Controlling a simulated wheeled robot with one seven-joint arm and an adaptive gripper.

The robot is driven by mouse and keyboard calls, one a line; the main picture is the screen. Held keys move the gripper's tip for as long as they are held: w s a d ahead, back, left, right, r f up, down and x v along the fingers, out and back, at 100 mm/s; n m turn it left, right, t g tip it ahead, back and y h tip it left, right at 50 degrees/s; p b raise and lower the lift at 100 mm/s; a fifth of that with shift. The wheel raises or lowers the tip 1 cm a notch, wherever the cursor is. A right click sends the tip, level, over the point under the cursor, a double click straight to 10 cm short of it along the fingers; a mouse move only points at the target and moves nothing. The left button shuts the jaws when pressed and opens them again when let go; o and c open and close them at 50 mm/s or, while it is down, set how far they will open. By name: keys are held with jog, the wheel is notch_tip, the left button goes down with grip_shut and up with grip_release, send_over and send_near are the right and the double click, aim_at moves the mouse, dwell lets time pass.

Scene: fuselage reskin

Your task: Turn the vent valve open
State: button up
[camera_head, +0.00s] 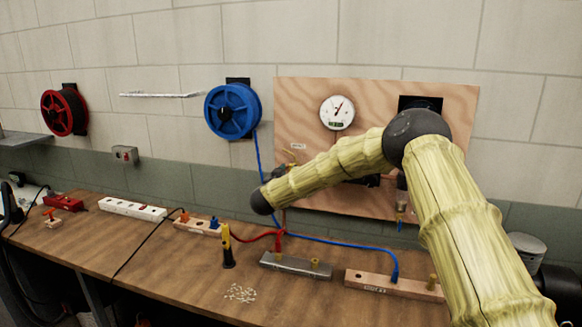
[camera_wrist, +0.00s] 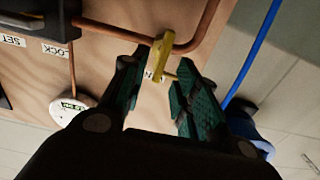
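The vent valve's yellow handle (camera_wrist: 160,57) shows in the wrist view, on a copper pipe in front of the plywood board. My gripper (camera_wrist: 160,83) is open, with one teal-padded finger on each side of the handle's lower end. Gaps show between the handle and both fingers. I cannot tell how deep the handle sits between the pads. In the head view my bamboo-patterned arm crosses in front of the plywood board (camera_head: 455,110) and hides most of my gripper. A small brass-coloured fitting (camera_head: 290,158) shows at the board's left side.
A round gauge (camera_head: 337,112) is on the board; a dark box (camera_wrist: 38,18) stands near LOCK and SET labels. A blue hose reel (camera_head: 232,110) hangs left of the board, its hose running down to the workbench (camera_head: 190,275). A yellow-black tool (camera_head: 227,247) and metal block (camera_head: 295,264) stand below.

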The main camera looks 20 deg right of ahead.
jog(key=shift+p+x, duration=0.6)
jog(key=shift+x, duration=1.4)
jog(key=shift+d+r, duration=0.1)
jog(key=shift+r, duration=0.05)
grip_shut()
